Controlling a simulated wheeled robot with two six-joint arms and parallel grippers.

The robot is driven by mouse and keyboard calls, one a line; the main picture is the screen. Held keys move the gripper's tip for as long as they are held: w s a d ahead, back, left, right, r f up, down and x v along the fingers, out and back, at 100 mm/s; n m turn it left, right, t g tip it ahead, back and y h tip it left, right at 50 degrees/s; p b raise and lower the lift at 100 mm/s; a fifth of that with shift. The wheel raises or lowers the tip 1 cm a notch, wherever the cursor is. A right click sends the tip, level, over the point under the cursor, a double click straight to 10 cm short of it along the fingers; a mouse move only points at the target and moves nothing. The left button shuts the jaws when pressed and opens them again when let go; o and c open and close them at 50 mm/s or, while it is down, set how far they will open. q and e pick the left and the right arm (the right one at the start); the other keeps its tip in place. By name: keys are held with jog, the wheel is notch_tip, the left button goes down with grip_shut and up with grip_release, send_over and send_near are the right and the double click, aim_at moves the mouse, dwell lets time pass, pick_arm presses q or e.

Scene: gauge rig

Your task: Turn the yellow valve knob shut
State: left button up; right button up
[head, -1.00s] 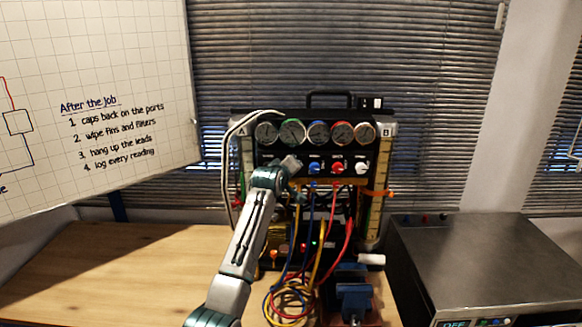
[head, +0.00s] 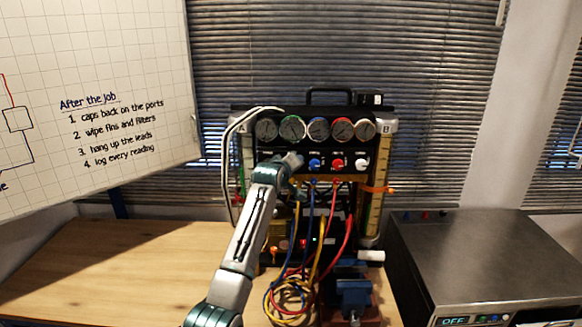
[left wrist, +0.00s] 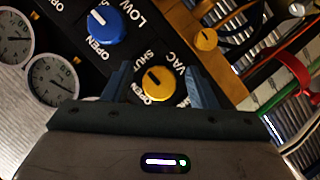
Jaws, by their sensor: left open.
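The yellow valve knob (left wrist: 158,82) sits on the black panel beside "VAC", "OPEN" and "SHUT" lettering. My left gripper (left wrist: 158,86) is open, with one finger on each side of the knob and a visible gap to both. In the head view my left gripper (head: 293,160) is at the left end of the panel's knob row and hides the yellow knob. My right gripper is in neither view.
A blue knob (left wrist: 103,25) is close by; it also shows in the head view (head: 315,164), with a red knob (head: 337,164) and white knob (head: 361,164) beyond. Gauges (head: 318,131) sit above; coloured hoses (head: 322,235) hang below. A blue vise (head: 354,292) stands in front.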

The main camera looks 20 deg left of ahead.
pick_arm(q)
jog(key=b+v, duration=0.4)
jog(key=v, duration=0.6)
jog(key=shift+s+b, duration=0.3)
jog(key=shift+s, duration=0.1)
